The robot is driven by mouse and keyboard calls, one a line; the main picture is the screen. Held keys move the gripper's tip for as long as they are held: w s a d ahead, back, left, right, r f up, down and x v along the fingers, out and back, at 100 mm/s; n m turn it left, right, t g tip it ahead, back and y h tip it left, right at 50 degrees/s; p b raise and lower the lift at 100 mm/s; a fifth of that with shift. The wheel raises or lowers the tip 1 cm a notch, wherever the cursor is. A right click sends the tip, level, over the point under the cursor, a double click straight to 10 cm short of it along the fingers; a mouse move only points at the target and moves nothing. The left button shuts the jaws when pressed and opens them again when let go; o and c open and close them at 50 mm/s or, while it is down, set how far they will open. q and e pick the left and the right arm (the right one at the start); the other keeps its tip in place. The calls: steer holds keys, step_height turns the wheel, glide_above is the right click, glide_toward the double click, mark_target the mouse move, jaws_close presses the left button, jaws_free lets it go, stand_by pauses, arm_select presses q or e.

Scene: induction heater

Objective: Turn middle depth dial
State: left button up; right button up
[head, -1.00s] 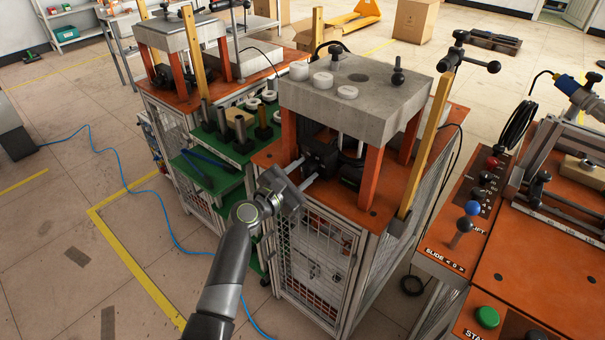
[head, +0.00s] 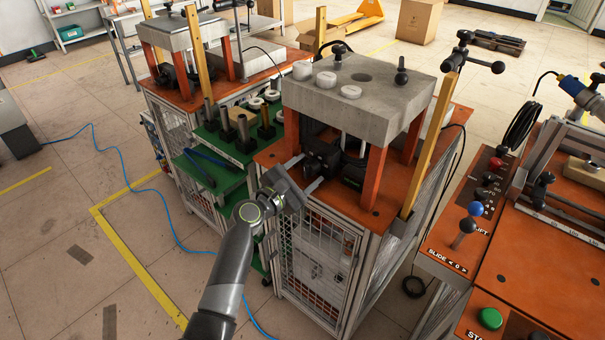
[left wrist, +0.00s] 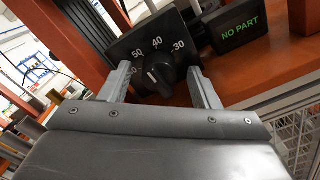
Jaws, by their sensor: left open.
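The depth dial (left wrist: 159,72) is a black knob on a black plate, with the numbers 30, 40 and 50 readable around it in the left wrist view. A pale mark shows on the knob, but I cannot tell exactly which number it points to. My left gripper (head: 305,170) is open in front of the black control block (head: 320,158) under the middle press. In the left wrist view its two fingers (left wrist: 161,82) stand either side of the knob, with gaps visible. The knob's face is not clear in the head view.
A black display (left wrist: 240,27) reading NO PART in green is right of the dial. Orange posts (head: 374,178) and a grey top block (head: 360,95) frame the space. A green tool rack (head: 222,140) stands left. An orange console (head: 540,255) stands right.

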arm_select(q)
steer(key=v, duration=1.7)
steer(key=shift+s+a, duration=0.15)
steer(key=shift+s, duration=0.05)
steer(key=shift+c, duration=0.2)
